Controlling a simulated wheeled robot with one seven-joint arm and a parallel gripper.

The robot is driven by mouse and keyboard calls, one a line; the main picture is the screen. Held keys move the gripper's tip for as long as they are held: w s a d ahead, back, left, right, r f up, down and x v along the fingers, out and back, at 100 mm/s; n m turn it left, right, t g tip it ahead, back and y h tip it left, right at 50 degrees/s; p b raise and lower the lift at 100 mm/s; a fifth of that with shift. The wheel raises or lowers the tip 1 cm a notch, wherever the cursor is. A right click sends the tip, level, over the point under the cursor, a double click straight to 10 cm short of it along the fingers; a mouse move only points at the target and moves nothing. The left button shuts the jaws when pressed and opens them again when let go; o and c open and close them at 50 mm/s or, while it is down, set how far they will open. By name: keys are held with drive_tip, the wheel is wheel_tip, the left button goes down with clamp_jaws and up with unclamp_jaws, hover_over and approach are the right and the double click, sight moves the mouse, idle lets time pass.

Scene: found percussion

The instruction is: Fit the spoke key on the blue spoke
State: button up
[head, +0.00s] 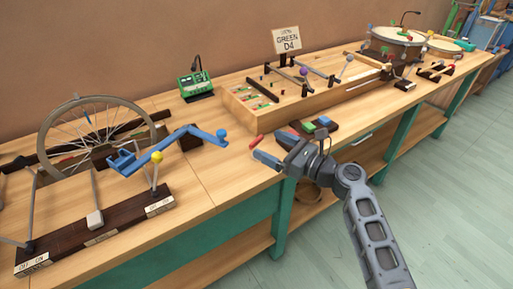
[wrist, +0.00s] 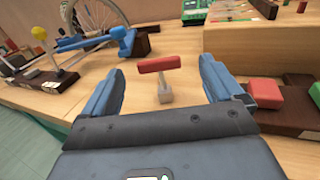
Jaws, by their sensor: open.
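The spoke key (wrist: 159,64), with a red crossbar and a pale grey stem, shows between my open fingers in the wrist view. A gap shows on both sides of it. In the head view its red bar (head: 257,141) is just beyond the fingertips of my gripper (head: 273,149), over the bench. I cannot tell whether it stands on the bench or in a holder. The spoked wheel (head: 65,103) stands at the far left. The blue spoke (head: 87,116) shows as a short blue mark at the wheel's upper middle. The wheel (wrist: 96,14) is partly cut off in the wrist view.
A blue clamp-like arm (head: 170,147) juts out between the wheel and my gripper. A dark base with levers (head: 100,228) lies in front of the wheel. A green device (head: 196,84) stands behind.

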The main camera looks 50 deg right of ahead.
sight(258, 141)
drive_tip(key=w, duration=0.5)
drive_tip(key=w+a, duration=0.1)
drive_tip(key=w, duration=0.1)
drive_tip(key=shift+w+f, duration=0.15)
drive_tip(key=shift+f, duration=0.1)
drive_tip(key=shift+c, duration=0.2)
drive_tip(key=c, duration=1)
drive_tip(key=shift+r, duration=0.1)
